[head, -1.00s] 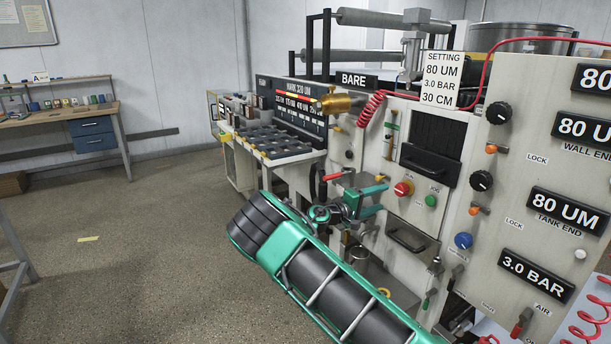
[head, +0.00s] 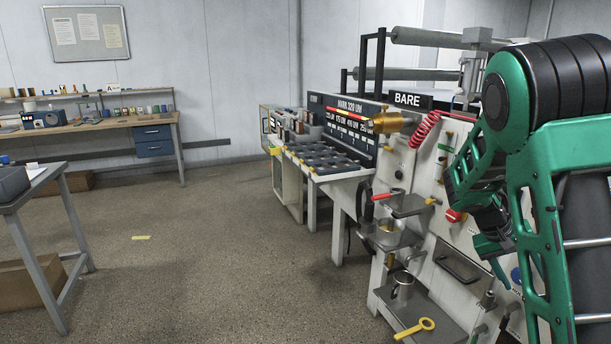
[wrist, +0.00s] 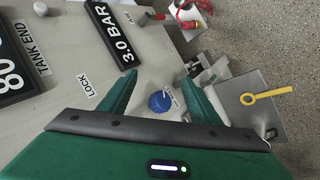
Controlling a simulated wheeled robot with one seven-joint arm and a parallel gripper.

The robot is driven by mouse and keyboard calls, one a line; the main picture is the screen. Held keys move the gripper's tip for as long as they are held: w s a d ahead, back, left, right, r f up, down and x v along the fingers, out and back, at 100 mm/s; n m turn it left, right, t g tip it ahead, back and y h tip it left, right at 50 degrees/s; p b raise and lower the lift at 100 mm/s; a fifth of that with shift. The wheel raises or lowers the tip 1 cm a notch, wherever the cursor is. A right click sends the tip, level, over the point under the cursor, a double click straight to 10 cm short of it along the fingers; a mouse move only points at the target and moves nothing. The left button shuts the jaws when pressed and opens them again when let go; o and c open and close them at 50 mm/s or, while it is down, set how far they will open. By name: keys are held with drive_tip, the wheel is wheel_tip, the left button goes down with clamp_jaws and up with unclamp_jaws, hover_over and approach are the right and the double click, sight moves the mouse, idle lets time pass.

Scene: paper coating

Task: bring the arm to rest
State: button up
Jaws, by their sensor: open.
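My green arm (head: 545,200) is folded up at the right of the head view, in front of the machine's panel. My gripper (head: 490,262) hangs at its end, pointing down and partly hidden by the arm. In the wrist view my gripper (wrist: 160,77) shows two green fingers spread apart with nothing held between them. A blue knob (wrist: 159,101) on the panel shows between the fingers, beyond them.
The coating machine (head: 345,185) fills the right side. Its small shelves carry a cup (head: 403,284) and a yellow ring-handled tool (head: 415,328), also in the wrist view (wrist: 268,95). A grey table (head: 45,190) stands at left, a workbench (head: 120,122) behind.

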drive_tip(key=s+a+r+y, duration=0.1)
drive_tip(key=s+a+y, duration=0.1)
drive_tip(key=s+a, duration=0.3)
drive_tip(key=s+a+r+t+y, duration=0.1)
drive_tip(key=s+a, duration=0.4)
drive_tip(key=s, duration=0.9)
drive_tip(key=s+a+r+m+y, duration=0.1)
drive_tip(key=s+a+r+y, duration=0.2)
drive_tip(key=s, duration=0.6)
drive_tip(key=shift+s+a+r+t+y, duration=0.2)
drive_tip(key=shift+a+t+y, duration=0.1)
drive_tip(key=shift+a+y, duration=0.5)
drive_tip(key=shift+w+f, duration=0.25)
drive_tip(key=shift+w, duration=0.4)
